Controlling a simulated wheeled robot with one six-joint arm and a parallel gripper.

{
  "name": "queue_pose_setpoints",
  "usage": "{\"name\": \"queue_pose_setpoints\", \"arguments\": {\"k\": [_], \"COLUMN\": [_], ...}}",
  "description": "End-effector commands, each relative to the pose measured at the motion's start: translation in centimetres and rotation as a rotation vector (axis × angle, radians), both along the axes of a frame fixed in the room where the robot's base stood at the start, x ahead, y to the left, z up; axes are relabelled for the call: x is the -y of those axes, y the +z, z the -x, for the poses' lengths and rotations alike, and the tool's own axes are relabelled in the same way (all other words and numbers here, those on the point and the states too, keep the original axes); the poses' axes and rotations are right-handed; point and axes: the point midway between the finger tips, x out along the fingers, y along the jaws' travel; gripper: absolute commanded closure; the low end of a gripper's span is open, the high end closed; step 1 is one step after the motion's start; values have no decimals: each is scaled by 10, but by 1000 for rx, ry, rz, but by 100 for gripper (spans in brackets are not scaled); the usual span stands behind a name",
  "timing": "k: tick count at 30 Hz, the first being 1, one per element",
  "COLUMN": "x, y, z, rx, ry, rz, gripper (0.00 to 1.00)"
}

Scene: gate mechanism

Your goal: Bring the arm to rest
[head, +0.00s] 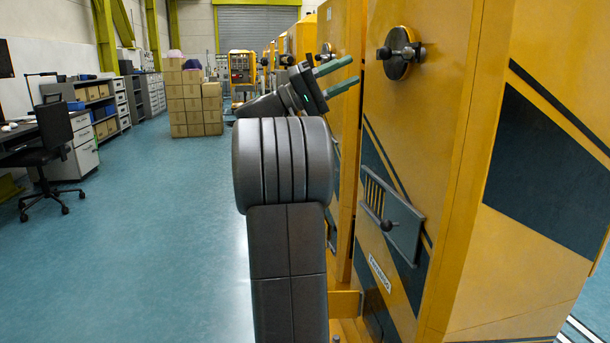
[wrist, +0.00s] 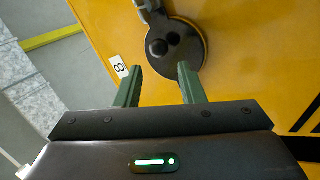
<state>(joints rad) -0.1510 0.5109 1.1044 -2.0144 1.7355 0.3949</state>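My gripper (head: 338,75) is raised beside the yellow cabinet (head: 440,140), with its two green fingers spread apart and nothing between them. In the wrist view the open fingers (wrist: 160,86) point toward a dark round disc with a knob (wrist: 172,48) on a yellow panel. The fingertips look close below the disc, but I cannot tell whether they touch it. In the head view a round handle (head: 399,53) sits high on the cabinet, to the right of my gripper. I cannot tell whether it is the same one as in the wrist view.
A grey sliding plate with a knob (head: 392,221) is lower on the cabinet. More yellow cabinets (head: 283,52) line up behind. Cardboard boxes (head: 193,103) are stacked at the back. An office chair (head: 52,155) and desks stand at left. The blue floor (head: 150,220) to the left is clear.

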Motion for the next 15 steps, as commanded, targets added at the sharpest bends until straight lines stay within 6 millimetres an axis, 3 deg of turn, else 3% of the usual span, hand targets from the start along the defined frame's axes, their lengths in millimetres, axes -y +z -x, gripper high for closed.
{"name": "queue_pose_setpoints", "arguments": {"k": [12,15], "x": [74,72], "y": [34,44], "z": [2,2], "rx": [2,-63], "ry": [-2,1], "rz": [1,12], "gripper": [64,64]}}
